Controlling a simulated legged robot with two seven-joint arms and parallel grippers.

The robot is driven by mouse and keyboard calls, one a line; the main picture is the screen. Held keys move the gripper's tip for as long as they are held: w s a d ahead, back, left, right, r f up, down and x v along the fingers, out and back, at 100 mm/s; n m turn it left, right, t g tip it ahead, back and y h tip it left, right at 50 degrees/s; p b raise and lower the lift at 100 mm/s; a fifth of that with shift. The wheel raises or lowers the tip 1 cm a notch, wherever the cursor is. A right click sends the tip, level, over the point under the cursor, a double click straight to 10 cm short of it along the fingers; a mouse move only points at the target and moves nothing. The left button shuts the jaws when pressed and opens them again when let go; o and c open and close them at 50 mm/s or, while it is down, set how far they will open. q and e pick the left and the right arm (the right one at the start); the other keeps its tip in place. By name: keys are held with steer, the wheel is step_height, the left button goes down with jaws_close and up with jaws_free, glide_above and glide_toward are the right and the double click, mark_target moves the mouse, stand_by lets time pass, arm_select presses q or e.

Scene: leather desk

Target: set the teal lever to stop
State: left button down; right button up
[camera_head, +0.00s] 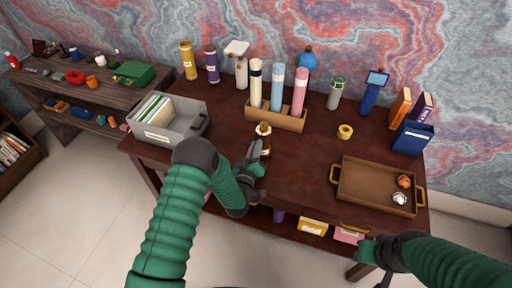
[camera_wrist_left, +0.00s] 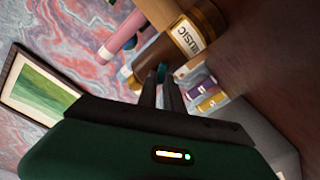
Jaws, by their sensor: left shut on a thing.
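A small brown and gold device (camera_head: 263,130) stands on the desk in front of the brown rack. In the left wrist view it shows large, as a brown and gold body with a "MUSIC" label (camera_wrist_left: 188,36). The teal lever (camera_wrist_left: 162,72) shows only as a small teal bit beside this body, at my left fingertips. My left gripper (camera_head: 257,158) is at the device's near side; in the wrist view its two fingers (camera_wrist_left: 162,84) are close together on the lever. Most of the lever is hidden, and I cannot read a stop mark. My right gripper (camera_head: 382,268) is low at the right, partly cut off.
Behind the device, a brown rack (camera_head: 283,122) holds several tubes. A grey bin (camera_head: 190,124) of files stands left. A brown tray (camera_head: 350,190) with gold handles lies right. Bare desk (camera_head: 300,163) separates the device from the tray.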

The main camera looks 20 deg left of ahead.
arm_select(q)
steer(key=shift+m, duration=0.3)
steer(key=shift+d+r+m+b, duration=0.1)
steer(key=shift+d+m+b, duration=0.3)
steer(key=shift+m, duration=0.7)
steer(key=shift+d+f+m+b, duration=0.1)
steer(key=shift+m+b, duration=0.55)
steer(key=shift+m, duration=0.45)
steer(key=shift+d+r+m+b, duration=0.15)
steer(key=shift+m+b, duration=0.35)
steer(key=shift+m, duration=0.6)
steer(key=c, duration=1.5)
jaws_free()
